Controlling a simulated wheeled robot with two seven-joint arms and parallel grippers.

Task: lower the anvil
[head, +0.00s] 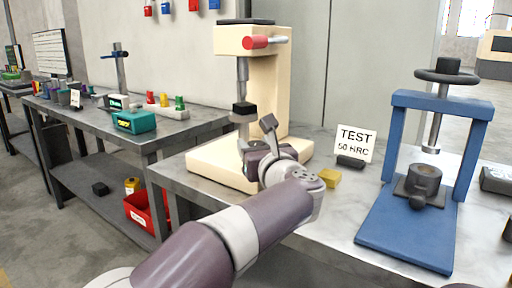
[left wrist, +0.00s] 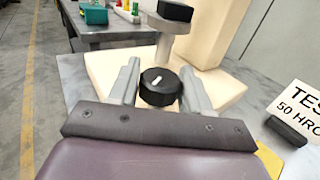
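A cream hardness tester (head: 268,90) stands on the near bench, with a red-ended part at its top. Its anvil (head: 242,118) is a round grey plate on a post, also in the left wrist view (left wrist: 168,24). A black block (head: 243,107) sits on the anvil, below the tester's vertical steel spindle (head: 242,75). My left gripper (head: 259,145) is low at the tester's front, below the anvil. My right gripper is out of view.
A "TEST 50 HRC" sign (head: 355,143) and a yellow block (head: 329,177) stand right of the tester. A blue press frame (head: 400,215) is farther right. Another bench (head: 75,105) with a teal box (head: 134,121) lies left, across a gap.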

